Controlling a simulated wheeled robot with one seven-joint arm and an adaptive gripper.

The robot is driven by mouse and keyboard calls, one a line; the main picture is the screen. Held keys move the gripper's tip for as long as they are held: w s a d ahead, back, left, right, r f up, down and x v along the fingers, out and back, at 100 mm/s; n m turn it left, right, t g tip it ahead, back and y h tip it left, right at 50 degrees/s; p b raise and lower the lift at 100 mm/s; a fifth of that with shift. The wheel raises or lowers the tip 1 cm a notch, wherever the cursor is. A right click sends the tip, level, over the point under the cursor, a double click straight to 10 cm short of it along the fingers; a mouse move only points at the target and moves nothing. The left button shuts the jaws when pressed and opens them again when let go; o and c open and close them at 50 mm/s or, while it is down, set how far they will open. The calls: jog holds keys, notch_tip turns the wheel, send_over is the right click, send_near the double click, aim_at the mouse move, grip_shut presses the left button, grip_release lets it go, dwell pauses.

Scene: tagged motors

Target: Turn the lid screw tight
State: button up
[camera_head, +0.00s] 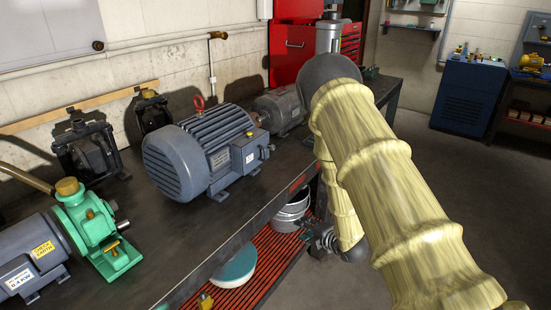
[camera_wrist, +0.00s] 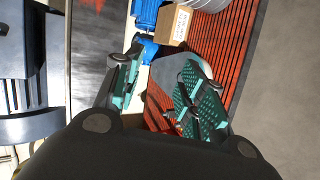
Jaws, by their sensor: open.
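A large grey finned motor (camera_head: 205,150) stands on the dark bench in the head view, with a terminal box (camera_head: 248,154) on its right side. Small brass-coloured screws (camera_head: 249,134) show at this box; they are too small to tell how far they are turned. My gripper (camera_head: 322,240) hangs low beside the bench's front edge, right of the motor and partly hidden by my arm. In the wrist view my gripper (camera_wrist: 160,92) is open, its green-padded fingers apart with nothing held. Part of a grey motor (camera_wrist: 20,65) shows at the left edge there.
A green pump (camera_head: 98,232) stands at the bench's left end, a smaller grey motor (camera_head: 280,110) behind. Below is a red slatted shelf (camera_head: 262,262) with a metal bucket (camera_head: 292,212). The wrist view shows a blue item (camera_wrist: 146,14) and a cardboard box (camera_wrist: 176,25). Floor at right is clear.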

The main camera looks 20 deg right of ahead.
jog(key=w+d+r+n+t+y+b, duration=0.1)
jog(key=w+r+n+t+y, duration=0.15)
jog(key=w+r+n, duration=0.75)
jog(key=n+y+b, duration=0.1)
jog(key=n+y, duration=0.4)
jog(key=n, duration=0.4)
send_near(274, 148)
jog(key=shift+g, duration=0.35)
jog(key=p+x, duration=0.1)
jog(key=x, duration=0.2)
jog(key=p+x, duration=0.1)
jog(key=x, duration=0.2)
jog(key=p+x, duration=0.1)
jog(key=x, duration=0.2)
jog(key=shift+w+d+r, duration=0.1)
jog(key=shift+w+r, duration=0.1)
jog(key=shift+r, duration=0.1)
grip_shut()
